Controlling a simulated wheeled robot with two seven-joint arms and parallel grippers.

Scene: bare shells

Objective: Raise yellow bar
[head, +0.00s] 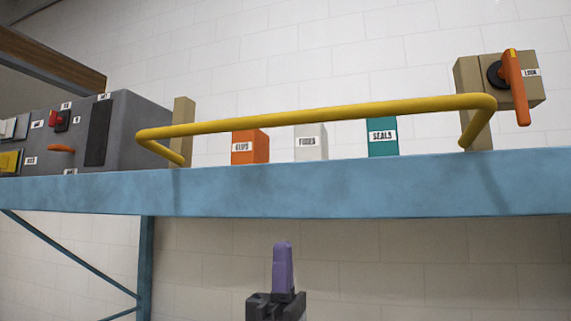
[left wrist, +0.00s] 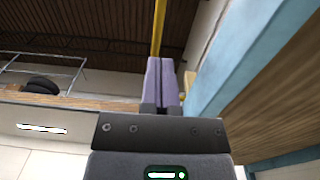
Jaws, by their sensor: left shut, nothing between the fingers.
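The yellow bar (head: 320,113) is a long U-shaped rail above the blue shelf edge. Its two ends bend back toward tan posts. My left gripper (head: 283,250) has purple fingers and points upward, below the shelf's blue front beam and apart from the bar. Its fingers are together with nothing between them. In the left wrist view the fingers (left wrist: 161,80) are closed side by side, and part of the yellow bar (left wrist: 159,28) shows beyond their tips. My right gripper is in neither view.
The blue shelf beam (head: 350,190) spans the picture between gripper and bar. Behind the bar stand an orange box (head: 250,147), a white box (head: 311,137) and a teal box (head: 383,138). A grey control panel (head: 130,135) is left, an orange lever (head: 515,88) right.

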